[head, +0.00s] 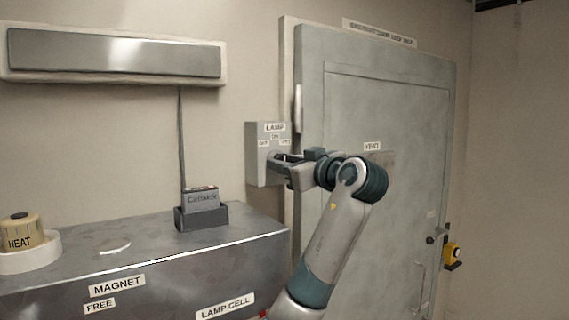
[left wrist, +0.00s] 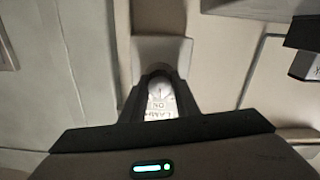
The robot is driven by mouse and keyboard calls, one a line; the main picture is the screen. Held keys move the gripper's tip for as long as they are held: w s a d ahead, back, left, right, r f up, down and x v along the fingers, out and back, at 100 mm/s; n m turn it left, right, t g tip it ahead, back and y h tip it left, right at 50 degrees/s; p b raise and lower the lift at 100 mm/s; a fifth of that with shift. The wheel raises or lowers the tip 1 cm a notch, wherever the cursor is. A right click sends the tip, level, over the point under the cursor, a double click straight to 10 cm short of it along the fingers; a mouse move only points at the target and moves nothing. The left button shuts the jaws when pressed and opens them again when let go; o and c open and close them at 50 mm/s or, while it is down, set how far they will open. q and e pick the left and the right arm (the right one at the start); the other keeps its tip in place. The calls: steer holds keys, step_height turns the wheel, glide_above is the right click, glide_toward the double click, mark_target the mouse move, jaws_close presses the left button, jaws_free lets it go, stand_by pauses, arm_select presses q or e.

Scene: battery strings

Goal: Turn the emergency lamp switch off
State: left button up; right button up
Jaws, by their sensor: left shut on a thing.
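The lamp switch is a grey box labelled LAMP (head: 257,160) on the wall left of the door in the head view. The box also shows in the left wrist view (left wrist: 160,48). My left gripper (head: 277,160) is at the box front, its fingers shut on the switch knob. In the left wrist view the two fingers (left wrist: 160,88) close around the knob, with part of the label visible between them. The knob is mostly hidden by the fingers, so I cannot tell its setting. The long wall lamp (head: 110,53) at upper left looks grey. My right gripper is not in view.
A metal cabinet (head: 150,270) stands below. On it are a battery in a dark holder (head: 203,217), a HEAT knob (head: 20,235) and a pale flat piece (head: 115,247). A large grey door (head: 410,150) is right of the switch. A cable (head: 182,140) runs down from the lamp.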

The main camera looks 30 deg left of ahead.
arm_select(q)
steer(key=shift+f+n+b, duration=0.15)
steer(key=shift+n+b, duration=0.15)
steer(key=shift+b, duration=0.45)
steer(key=n+b, duration=0.5)
steer(key=b, duration=0.3)
steer(key=shift+f, duration=0.1)
steer(key=shift+r+n+b, duration=0.2)
steer(key=shift+n+b, duration=1.05)
steer(key=shift+n, duration=0.35)
steer(key=o, duration=1)
steer(key=shift+r, duration=0.1)
steer(key=shift+d, duration=0.15)
